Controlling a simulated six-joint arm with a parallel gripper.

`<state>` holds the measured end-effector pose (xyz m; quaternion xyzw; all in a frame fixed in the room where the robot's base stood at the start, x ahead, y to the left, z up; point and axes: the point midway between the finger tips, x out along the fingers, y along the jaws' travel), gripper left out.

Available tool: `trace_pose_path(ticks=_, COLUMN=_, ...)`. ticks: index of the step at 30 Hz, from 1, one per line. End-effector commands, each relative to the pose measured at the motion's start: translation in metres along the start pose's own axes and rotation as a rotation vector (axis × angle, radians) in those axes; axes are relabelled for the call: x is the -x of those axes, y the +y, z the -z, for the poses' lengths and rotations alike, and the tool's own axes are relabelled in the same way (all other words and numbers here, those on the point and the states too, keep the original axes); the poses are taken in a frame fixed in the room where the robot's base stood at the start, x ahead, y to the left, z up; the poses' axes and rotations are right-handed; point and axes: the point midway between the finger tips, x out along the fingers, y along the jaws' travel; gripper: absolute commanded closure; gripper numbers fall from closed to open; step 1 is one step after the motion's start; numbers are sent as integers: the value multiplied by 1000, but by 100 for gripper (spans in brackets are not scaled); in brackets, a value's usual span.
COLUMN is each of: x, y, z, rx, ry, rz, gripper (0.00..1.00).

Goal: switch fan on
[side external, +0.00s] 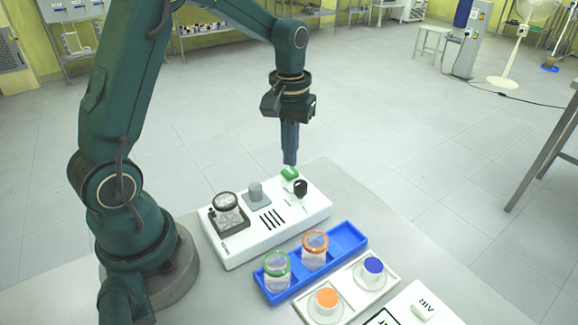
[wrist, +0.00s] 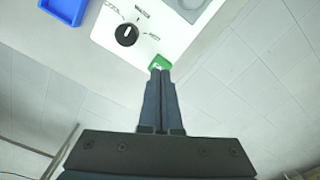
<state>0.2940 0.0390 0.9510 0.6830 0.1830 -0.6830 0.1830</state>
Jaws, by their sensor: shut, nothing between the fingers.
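The white device (side external: 262,238) on the table carries a green rocker switch (side external: 289,173) at its far right end and a black knob (side external: 300,187) beside it. My gripper (side external: 290,162) is shut and empty, pointing down just above the green switch. In the wrist view my gripper's closed fingertips (wrist: 160,73) overlap the lower part of the green switch (wrist: 160,62), and the black knob (wrist: 127,34) is up and left of it. I cannot tell whether the tips touch the switch or which way it is tipped. No part is clearly marked as a fan on the device. A white pedestal fan (side external: 530,12) stands on the floor at the back right.
In front, a blue tray (side external: 347,236) holds green- and orange-rimmed jars, and a white tray (side external: 345,283) holds orange- and blue-topped containers. The space around the switch is clear.

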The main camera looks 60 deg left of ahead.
Motion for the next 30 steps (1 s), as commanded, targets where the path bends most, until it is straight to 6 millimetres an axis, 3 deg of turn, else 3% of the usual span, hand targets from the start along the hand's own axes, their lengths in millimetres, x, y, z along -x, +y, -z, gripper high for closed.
trace_pose_path(ticks=17, x=-1, y=0, z=0, rx=0, ry=-1, rz=0, gripper=100)
trace_pose_path(ticks=30, x=-17, y=0, z=0, rx=0, ry=-2, rz=0, gripper=100)
